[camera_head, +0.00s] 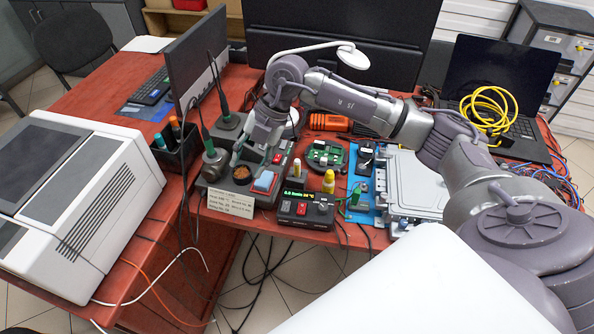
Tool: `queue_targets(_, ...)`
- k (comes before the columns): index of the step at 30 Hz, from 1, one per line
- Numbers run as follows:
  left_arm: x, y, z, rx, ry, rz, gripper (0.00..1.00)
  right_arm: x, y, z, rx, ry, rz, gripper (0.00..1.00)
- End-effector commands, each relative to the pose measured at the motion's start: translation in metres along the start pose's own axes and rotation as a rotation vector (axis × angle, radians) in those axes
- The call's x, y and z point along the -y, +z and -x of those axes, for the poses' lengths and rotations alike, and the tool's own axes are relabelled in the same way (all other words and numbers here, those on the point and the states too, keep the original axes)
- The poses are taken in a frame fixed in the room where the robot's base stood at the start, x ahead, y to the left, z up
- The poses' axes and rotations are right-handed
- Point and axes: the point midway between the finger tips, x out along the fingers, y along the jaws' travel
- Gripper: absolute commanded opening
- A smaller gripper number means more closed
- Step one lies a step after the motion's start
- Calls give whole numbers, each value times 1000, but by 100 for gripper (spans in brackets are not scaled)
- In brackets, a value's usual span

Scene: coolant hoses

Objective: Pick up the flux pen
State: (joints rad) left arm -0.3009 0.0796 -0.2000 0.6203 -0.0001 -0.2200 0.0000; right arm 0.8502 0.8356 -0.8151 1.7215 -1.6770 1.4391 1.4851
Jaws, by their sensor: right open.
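I cannot tell for sure which item is the flux pen. Small upright candidates are a yellow-capped bottle (329,182), a second one (296,167) behind it, and a green-topped item (355,195) by the blue mat. Pens with teal and orange ends (175,127) stand in a black holder at left. My right gripper (252,157) is open, fingers pointing down, over the soldering station near the round brown-filled tip cleaner. It seems to hold nothing. Its fingers hide part of the station. My left gripper is not in view.
Soldering irons stand in holders (214,162) left of my gripper. A metal housing (415,185) lies right. Cables hang off the front edge.

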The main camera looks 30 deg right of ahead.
Motion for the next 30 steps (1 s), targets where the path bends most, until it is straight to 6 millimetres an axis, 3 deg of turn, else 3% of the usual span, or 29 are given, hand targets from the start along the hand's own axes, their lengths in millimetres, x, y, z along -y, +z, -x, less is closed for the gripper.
queue_targets(1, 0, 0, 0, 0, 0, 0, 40, 16, 27, 21, 96, -91, -57, 48)
queue_targets(3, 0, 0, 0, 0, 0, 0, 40, 39, 53, 44, 203, -200, -139, 48)
queue_targets(6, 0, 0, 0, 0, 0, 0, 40, 61, 75, 70, 305, -296, -227, 48)
queue_targets(9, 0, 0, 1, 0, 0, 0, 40, 71, 84, 79, 349, -337, -268, 48)
queue_targets(11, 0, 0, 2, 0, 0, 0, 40, 76, 86, 75, 354, -346, -276, 48)
queue_targets(21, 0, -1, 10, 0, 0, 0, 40, 97, 103, 19, 349, -344, -273, 48)
queue_targets(30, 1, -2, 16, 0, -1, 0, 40, 104, 110, -3, 348, -343, -271, 48)
